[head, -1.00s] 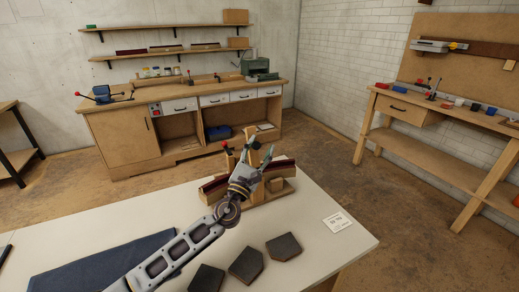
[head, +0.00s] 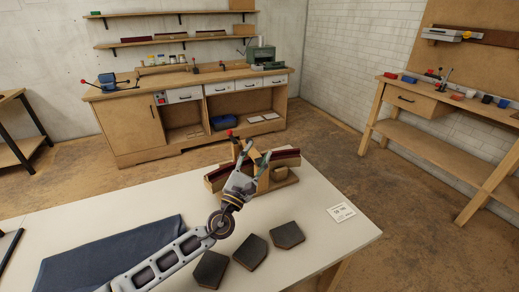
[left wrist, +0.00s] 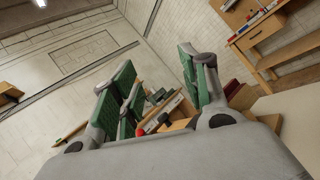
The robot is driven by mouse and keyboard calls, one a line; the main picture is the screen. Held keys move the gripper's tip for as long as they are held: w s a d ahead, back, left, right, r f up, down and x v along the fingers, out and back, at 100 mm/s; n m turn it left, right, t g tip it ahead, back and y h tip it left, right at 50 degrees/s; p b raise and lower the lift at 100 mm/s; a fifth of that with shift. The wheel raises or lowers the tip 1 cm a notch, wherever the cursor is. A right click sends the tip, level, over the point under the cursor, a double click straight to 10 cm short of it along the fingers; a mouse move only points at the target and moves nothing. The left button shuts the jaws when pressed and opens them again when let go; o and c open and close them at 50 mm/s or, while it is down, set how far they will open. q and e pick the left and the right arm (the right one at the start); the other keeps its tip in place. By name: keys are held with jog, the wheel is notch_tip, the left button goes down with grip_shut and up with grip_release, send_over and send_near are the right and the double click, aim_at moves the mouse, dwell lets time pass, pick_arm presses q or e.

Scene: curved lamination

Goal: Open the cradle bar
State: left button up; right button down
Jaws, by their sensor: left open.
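The cradle (head: 284,186) stands on the white table, a wooden frame with a dark red curved strip (head: 284,157) across it. A red knob (head: 230,133) rises at its back left, and a pale wooden piece (head: 252,146) shows near it. My left gripper (head: 252,155) is open in front of the cradle and hides its middle. In the left wrist view, my left gripper's green-padded fingers (left wrist: 160,85) stand apart, with the red knob (left wrist: 140,131) low between them. I see no contact with the bar. Whether the bar is shut is unclear. My right gripper is not in view.
Several dark slabs (head: 250,252) lie on the table in front of the cradle. A blue cloth (head: 110,258) lies at the left and a white card (head: 341,212) at the right. The table (head: 310,235) is bare between cradle and card. Workbenches stand farther back.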

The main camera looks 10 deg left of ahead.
pick_arm(q)
jog(key=shift+v, duration=2.6)
jog(key=shift+d, duration=0.1)
